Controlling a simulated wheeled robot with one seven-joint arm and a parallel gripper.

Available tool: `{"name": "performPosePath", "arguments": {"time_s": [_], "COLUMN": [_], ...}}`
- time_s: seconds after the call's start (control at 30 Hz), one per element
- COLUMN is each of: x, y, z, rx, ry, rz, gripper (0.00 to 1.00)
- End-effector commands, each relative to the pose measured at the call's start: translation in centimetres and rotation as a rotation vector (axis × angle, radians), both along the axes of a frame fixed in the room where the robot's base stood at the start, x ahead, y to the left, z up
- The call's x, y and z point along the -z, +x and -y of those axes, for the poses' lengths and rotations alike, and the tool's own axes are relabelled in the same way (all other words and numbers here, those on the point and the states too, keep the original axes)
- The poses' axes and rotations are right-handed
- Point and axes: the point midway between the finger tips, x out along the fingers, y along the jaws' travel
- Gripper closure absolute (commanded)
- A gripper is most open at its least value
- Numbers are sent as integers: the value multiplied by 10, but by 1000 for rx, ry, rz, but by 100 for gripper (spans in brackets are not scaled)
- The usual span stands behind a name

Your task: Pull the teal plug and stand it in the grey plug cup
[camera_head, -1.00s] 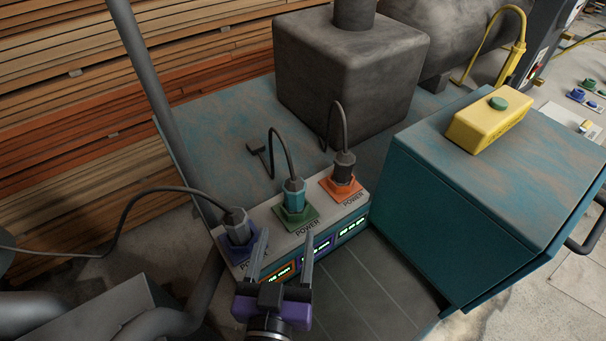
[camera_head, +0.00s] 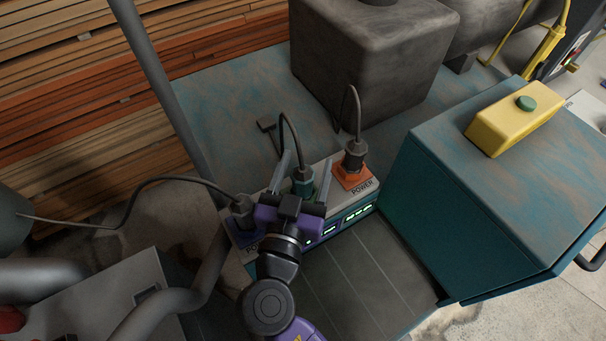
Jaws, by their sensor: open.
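The teal plug (camera_head: 303,181) stands upright in the middle socket of the power strip (camera_head: 337,200), with a dark cord looping up from its top. My gripper (camera_head: 305,172) is open, with one finger on each side of the teal plug. Whether the fingers touch it cannot be told. I do not see a grey plug cup that I can make out clearly.
A dark plug (camera_head: 353,157) stands in the orange socket (camera_head: 352,177) to the right. A grey plug (camera_head: 242,208) sits in the purple socket to the left, its cord running left. A teal cabinet (camera_head: 470,215) with a yellow button box (camera_head: 515,118) stands right. A hammer-like tool lies behind.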

Motion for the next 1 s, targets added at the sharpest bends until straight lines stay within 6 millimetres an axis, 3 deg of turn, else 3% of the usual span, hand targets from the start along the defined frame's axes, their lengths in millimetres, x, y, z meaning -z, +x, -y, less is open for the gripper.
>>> {"name": "performPosePath", "arguments": {"time_s": [0.1, 0.37, 0.6, 0.7, 1.0], "x": [-1, 1, 1, 1, -1], "y": [10, 12, 12, 12, 12], "z": [2, 2, 2, 2, 2], "rx": [0, 0, 0, 0, 0], "ry": [-1, 0, 0, 0, 1], "rz": [0, 0, -1, -1, 0], "gripper": [38, 38, 85, 100, 100]}}
